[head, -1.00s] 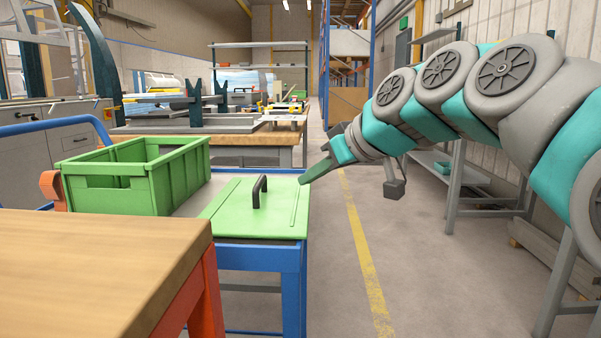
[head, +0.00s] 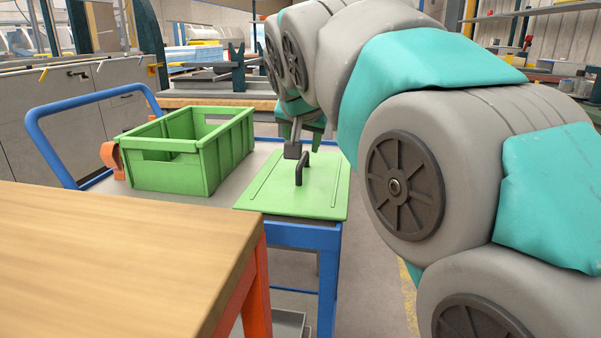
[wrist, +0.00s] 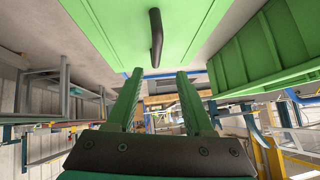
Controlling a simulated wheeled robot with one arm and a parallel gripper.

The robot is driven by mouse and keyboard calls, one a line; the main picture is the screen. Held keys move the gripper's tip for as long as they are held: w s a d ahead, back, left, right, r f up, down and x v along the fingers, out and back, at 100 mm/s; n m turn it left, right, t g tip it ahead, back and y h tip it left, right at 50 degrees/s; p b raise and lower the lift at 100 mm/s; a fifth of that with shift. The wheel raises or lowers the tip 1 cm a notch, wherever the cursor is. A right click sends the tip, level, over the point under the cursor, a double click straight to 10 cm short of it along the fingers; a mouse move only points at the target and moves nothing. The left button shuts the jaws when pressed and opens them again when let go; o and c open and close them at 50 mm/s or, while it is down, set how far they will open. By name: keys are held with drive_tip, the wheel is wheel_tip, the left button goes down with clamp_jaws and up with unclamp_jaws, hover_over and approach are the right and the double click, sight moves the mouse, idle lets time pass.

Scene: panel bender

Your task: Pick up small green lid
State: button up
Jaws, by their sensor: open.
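The small green lid (head: 272,196) is a flat plate with two raised ribs, lying at the right end of a blue-framed cart. Its black handle (head: 301,170) stands upright near the middle. In the wrist view the lid (wrist: 115,28) fills the top, with the handle (wrist: 156,38) hanging into the frame beyond the fingertips. My gripper (head: 303,138) is above the lid's far part, partly hidden by my arm. In the wrist view my gripper (wrist: 160,77) has its two green fingers apart with nothing between them. The handle is outside the fingers.
A green open crate (head: 187,165) stands left of the lid on the cart (head: 285,237). A wooden table (head: 110,255) with orange legs fills the front left. The cart's blue push bar (head: 38,125) rises at the left. A workbench (head: 195,101) stands behind.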

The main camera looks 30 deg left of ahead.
sight(305, 155)
drive_tip(key=x, duration=0.7)
drive_tip(key=shift+w+d+f, duration=0.2)
drive_tip(key=shift+w+f, duration=0.05)
drive_tip(key=shift+f, duration=0.2)
drive_tip(key=shift+r, duration=0.1)
clamp_jaws()
